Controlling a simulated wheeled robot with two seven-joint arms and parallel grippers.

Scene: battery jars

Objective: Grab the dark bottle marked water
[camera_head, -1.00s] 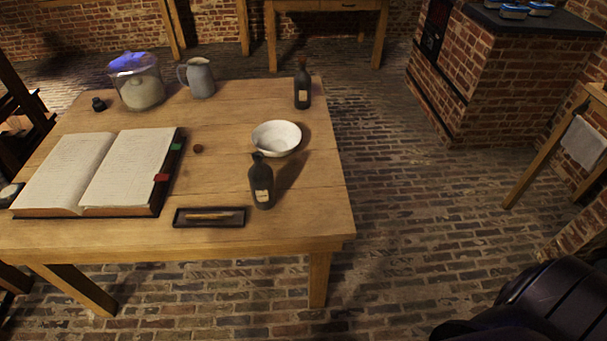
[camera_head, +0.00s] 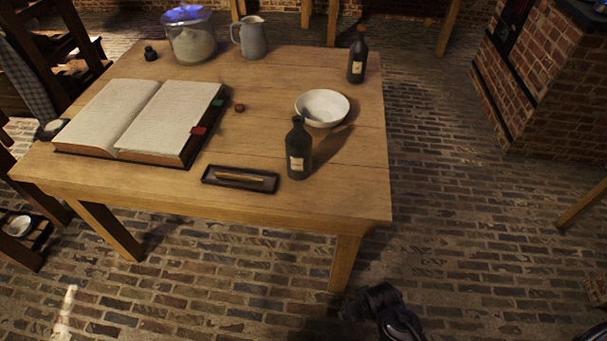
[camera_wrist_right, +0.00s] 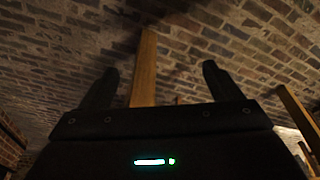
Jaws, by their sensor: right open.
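Two dark bottles with pale labels stand upright on the wooden table (camera_head: 250,205). The nearer dark bottle (camera_head: 299,145) is by the front right, beside the pen tray. The farther dark bottle (camera_head: 357,58) is at the back right. The label writing is too small to read, so I cannot tell which is marked water. My right gripper (camera_head: 370,300) is low in front of the table's right leg, apart from both bottles. In the right wrist view it (camera_wrist_right: 160,80) is open and empty, with a table leg beyond it. My left gripper is not in view.
A white bowl (camera_head: 322,108) stands between the bottles. A dark tray (camera_head: 240,179) with a pen and an open book (camera_head: 145,118) lie to the left. A jug (camera_head: 252,38) and glass jar (camera_head: 190,38) stand at the back.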

